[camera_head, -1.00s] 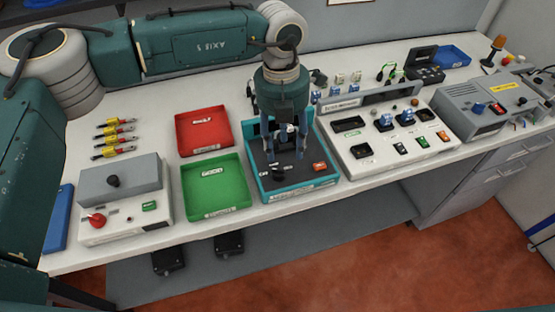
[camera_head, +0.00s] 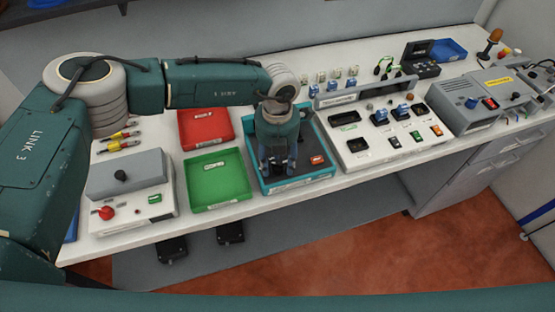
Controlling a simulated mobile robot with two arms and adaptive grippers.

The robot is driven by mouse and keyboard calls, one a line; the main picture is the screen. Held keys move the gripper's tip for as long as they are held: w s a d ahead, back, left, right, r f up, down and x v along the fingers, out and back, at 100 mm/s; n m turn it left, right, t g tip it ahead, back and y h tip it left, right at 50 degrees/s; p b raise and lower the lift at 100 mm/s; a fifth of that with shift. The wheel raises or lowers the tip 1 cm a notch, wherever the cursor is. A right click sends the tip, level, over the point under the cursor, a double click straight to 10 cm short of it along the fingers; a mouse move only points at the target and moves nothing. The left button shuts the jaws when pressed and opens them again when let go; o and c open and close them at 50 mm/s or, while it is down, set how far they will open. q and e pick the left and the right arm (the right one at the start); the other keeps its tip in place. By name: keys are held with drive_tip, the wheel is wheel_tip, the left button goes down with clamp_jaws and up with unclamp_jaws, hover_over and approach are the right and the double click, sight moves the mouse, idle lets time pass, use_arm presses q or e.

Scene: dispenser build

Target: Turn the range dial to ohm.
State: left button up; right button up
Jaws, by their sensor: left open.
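A teal-framed unit (camera_head: 316,177) with a dark panel stands at the front of the bench, right of the green tray. An orange switch (camera_head: 317,160) shows on its right side. My left gripper (camera_head: 277,171) points down over the left-middle part of this panel, open, with its fingers low near the surface. The black knob seen on this panel earlier is now hidden behind or between the fingers. I cannot tell whether the fingers touch it, and I cannot read any dial markings. My right gripper is not in view.
A green tray (camera_head: 218,206) and a red tray (camera_head: 206,148) lie left of the unit. A grey box with a red button (camera_head: 106,213) is farther left. A white panel with switches (camera_head: 372,161) and a grey instrument (camera_head: 482,122) stand to the right.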

use_arm(q)
drive_tip(key=shift+c, duration=0.6)
clamp_jaws()
drive_tip(key=shift+f+m+b, duration=0.15)
drive_tip(key=shift+m+b, duration=0.15)
drive_tip(key=shift+b, duration=0.4)
drive_tip(key=m+b, duration=0.8)
drive_tip(key=b, duration=0.3)
drive_tip(key=shift+f, duration=0.1)
drive_tip(key=shift+r+m+b, duration=0.2)
drive_tip(key=shift+m+b, duration=1.3)
drive_tip(key=shift+m, duration=0.1)
drive_tip(key=shift+o, duration=0.6)
unclamp_jaws()
